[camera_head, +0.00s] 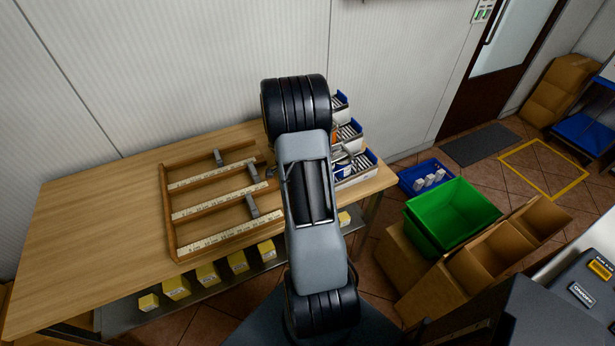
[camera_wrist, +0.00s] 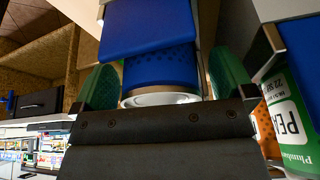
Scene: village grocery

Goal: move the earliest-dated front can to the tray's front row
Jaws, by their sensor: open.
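In the wrist view, which looks upside down, a blue can (camera_wrist: 160,66) with a dotted pattern and a metal rim lies between the two green finger pads of my gripper (camera_wrist: 165,84). The gripper is open, with a pad on either side of the can; contact cannot be told. No date shows on this can. A white and green can marked PEAS (camera_wrist: 293,125) stands to the right, its small print hard to read. In the head view, the wooden tray (camera_head: 172,215) with several rows lies on the table; my arm hides the gripper.
Stepped blue and white bins (camera_head: 344,133) stand at the table's right end, partly behind my arm. Yellow boxes (camera_head: 207,275) sit on the lower shelf. A green crate (camera_head: 455,212) and cardboard boxes stand to the right. The table's left side (camera_head: 95,235) is clear.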

